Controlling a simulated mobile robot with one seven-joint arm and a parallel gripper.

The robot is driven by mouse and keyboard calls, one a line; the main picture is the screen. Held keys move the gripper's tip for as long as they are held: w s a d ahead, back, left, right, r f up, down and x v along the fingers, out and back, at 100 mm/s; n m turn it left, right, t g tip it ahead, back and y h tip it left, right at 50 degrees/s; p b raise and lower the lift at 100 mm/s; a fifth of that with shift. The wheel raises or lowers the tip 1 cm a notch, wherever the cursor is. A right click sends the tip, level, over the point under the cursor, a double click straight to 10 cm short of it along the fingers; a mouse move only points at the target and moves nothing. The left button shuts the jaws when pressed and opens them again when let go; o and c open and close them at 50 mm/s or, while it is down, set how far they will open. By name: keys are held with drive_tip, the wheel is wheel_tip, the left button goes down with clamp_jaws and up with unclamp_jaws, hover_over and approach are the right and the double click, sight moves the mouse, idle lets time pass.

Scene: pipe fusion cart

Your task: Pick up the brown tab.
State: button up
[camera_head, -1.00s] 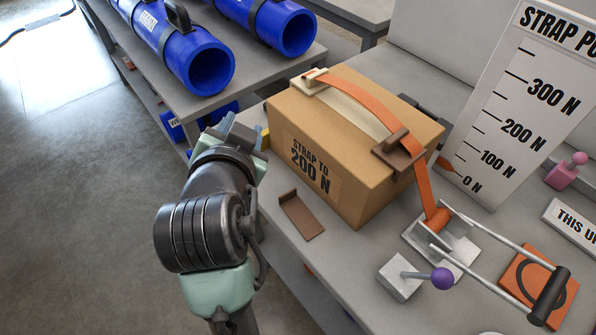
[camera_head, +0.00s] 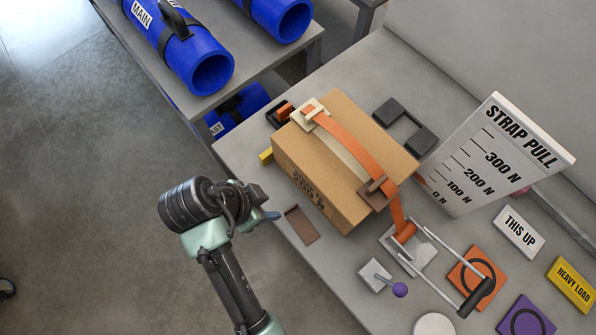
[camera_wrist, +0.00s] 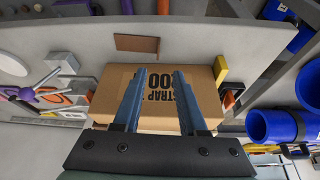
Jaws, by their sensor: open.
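The brown tab (camera_head: 301,224) is a flat brown plate with a short raised lip at one end. It lies on the grey bench in front of the cardboard box, near the bench's front edge. In the wrist view the tab (camera_wrist: 136,44) shows beyond the fingertips, above and slightly left of the gap. My gripper (camera_head: 271,212) is at the bench's front edge, to the left of the tab and apart from it. Its two blue fingers (camera_wrist: 158,72) are spread and empty in the wrist view, with the box behind them.
The strapped cardboard box (camera_head: 322,176) stands just behind the tab. A similar brown corner piece (camera_head: 377,193) sits under the orange strap on it. A yellow block (camera_head: 266,155) is by the box's left corner. A small lever with a purple ball (camera_head: 400,290) stands to the right.

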hover_over(291, 208)
drive_tip(key=s+a, duration=0.2)
drive_tip(key=a, duration=0.1)
drive_tip(key=f, duration=0.6)
drive_tip(key=shift+w+d, duration=0.2)
drive_tip(key=shift+d, duration=0.05)
drive_tip(key=shift+w+d+p+x, duration=0.1)
drive_tip(key=shift+p+x, duration=0.35)
drive_tip(key=shift+x, duration=0.95)
drive_tip(key=shift+w+d+p+x, duration=0.15)
drive_tip(key=shift+p+x, duration=0.25)
drive_tip(key=shift+x, duration=1)
drive_tip(key=shift+r, duration=0.15)
clamp_jaws()
